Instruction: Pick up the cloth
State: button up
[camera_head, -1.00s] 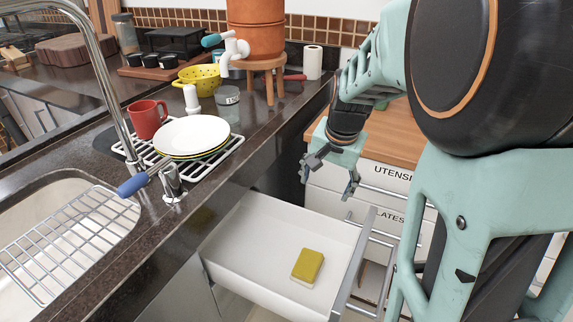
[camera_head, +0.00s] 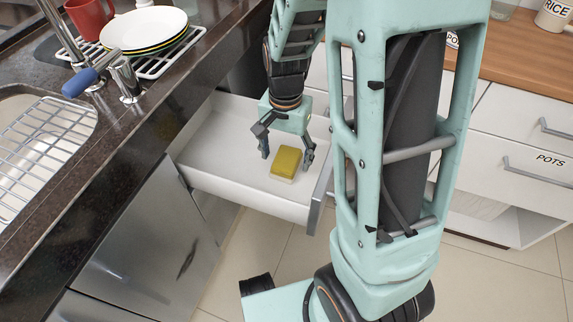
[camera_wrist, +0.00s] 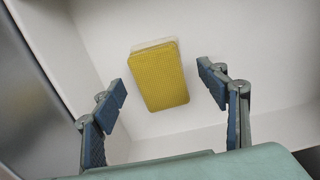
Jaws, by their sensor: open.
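A yellow sponge-like block with a pale underside (camera_head: 286,163) lies on the white floor of an open drawer (camera_head: 218,150). It is the only loose thing I see in the drawer, and no other cloth shows. My gripper (camera_head: 286,152) is inside the drawer, pointing down, with its fingers apart. In the wrist view the yellow block (camera_wrist: 158,77) lies flat just beyond the gap between my two fingertips (camera_wrist: 162,85). It appears apart from both fingers, and nothing is held. The height of the fingertips above it is hard to tell.
The drawer's front panel (camera_head: 319,190) and side walls surround my gripper closely. The dark counter edge (camera_head: 160,105) runs along the left, with a sink grid (camera_head: 45,145), faucet and plate rack. White drawers stand at the right.

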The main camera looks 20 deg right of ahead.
aim_at(286, 160)
notch_tip(286, 160, down, 3)
jog(key=shift+r+b, duration=0.15)
jog(key=shift+b, duration=0.15)
jog(key=shift+c, duration=0.4)
jog(key=shift+r, duration=0.1)
jog(key=c, duration=1.2)
jog(key=shift+o, duration=0.2)
jog(key=shift+r, duration=0.1)
notch_tip(286, 160, up, 10)
jog(key=p, duration=0.4)
